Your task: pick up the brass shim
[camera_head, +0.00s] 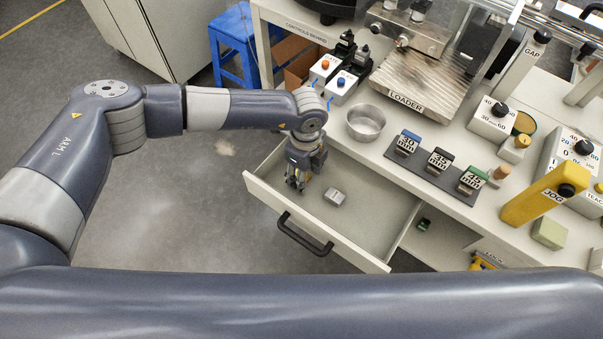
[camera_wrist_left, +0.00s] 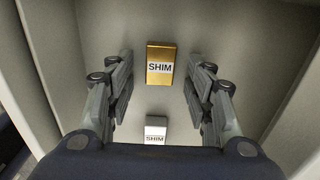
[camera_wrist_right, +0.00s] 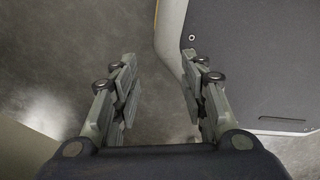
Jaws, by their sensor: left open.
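The brass shim (camera_wrist_left: 160,53) is a small gold block with a white "SHIM" label. It lies on the drawer floor, centred between my left fingers in the left wrist view, apart from both. In the head view my left gripper mostly hides it. My left gripper (camera_head: 296,184) points down into the open drawer; it is open and empty, and it also shows in the left wrist view (camera_wrist_left: 159,66). I cannot tell the height left above the shim. My right gripper (camera_wrist_right: 159,66) is open and empty above the floor, out of the head view.
A silver shim (camera_head: 335,196) lies nearby in the open drawer (camera_head: 375,215), and shows in the left wrist view (camera_wrist_left: 155,125). The drawer walls surround my left gripper. On the bench are a metal bowl (camera_head: 366,122) and a rack of labelled blocks (camera_head: 437,168).

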